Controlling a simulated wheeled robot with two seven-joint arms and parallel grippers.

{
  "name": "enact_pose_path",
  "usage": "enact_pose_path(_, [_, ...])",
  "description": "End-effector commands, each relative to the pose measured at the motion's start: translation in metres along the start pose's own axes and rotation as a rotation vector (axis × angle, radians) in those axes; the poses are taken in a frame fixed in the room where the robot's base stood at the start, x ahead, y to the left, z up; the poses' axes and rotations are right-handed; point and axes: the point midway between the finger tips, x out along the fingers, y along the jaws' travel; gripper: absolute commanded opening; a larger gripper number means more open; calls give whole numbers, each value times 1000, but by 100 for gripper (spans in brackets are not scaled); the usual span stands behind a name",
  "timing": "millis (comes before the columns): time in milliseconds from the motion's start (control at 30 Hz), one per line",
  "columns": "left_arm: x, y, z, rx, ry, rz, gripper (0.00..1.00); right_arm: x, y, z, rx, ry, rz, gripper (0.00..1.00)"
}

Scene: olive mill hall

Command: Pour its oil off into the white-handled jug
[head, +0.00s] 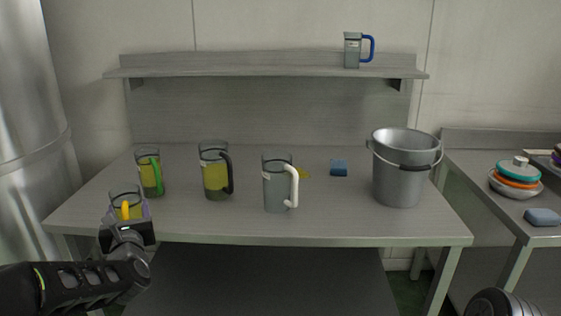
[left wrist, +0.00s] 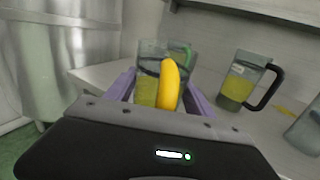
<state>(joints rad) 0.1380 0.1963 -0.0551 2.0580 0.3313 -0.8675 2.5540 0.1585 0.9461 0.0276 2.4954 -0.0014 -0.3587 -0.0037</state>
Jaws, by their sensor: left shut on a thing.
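The white-handled jug (head: 275,188) stands upright near the middle of the table's front; it looks grey with no yellow oil showing. Its edge also shows at the right of the left wrist view (left wrist: 307,132). My left gripper (head: 126,220) is at the table's front left, shut on the yellow-handled jug (head: 120,193). In the left wrist view its yellow handle (left wrist: 169,86) stands between the purple fingers, with yellow oil in the clear body behind. It looks about upright; I cannot tell whether it touches the table. My right gripper is out of view.
A green-handled jug (head: 149,178) and a black-handled jug (head: 214,177), both with oil, stand between. A metal bucket (head: 400,175) is at right, a blue sponge (head: 339,168) and a yellow patch (head: 304,173) behind. A blue-handled jug (head: 352,52) is on the shelf.

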Motion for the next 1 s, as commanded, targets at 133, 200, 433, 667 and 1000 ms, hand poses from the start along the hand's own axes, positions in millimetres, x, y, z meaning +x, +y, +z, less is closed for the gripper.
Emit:
enact_pose_path(133, [-25, -38, -37, 1, 0, -93, 0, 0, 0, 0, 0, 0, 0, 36])
enact_pose_path(200, [-37, -55, -54, 1, 1, -140, 0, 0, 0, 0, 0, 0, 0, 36])
enact_pose_path(433, [-78, -112, -109, -2, -3, -292, 0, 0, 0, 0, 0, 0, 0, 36])
enact_pose_path(667, [-112, -153, -149, -3, -9, -404, 0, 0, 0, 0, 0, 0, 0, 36])
enact_pose_path(1000, [-137, -181, -180, -5, -14, -477, 0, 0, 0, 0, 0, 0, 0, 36])
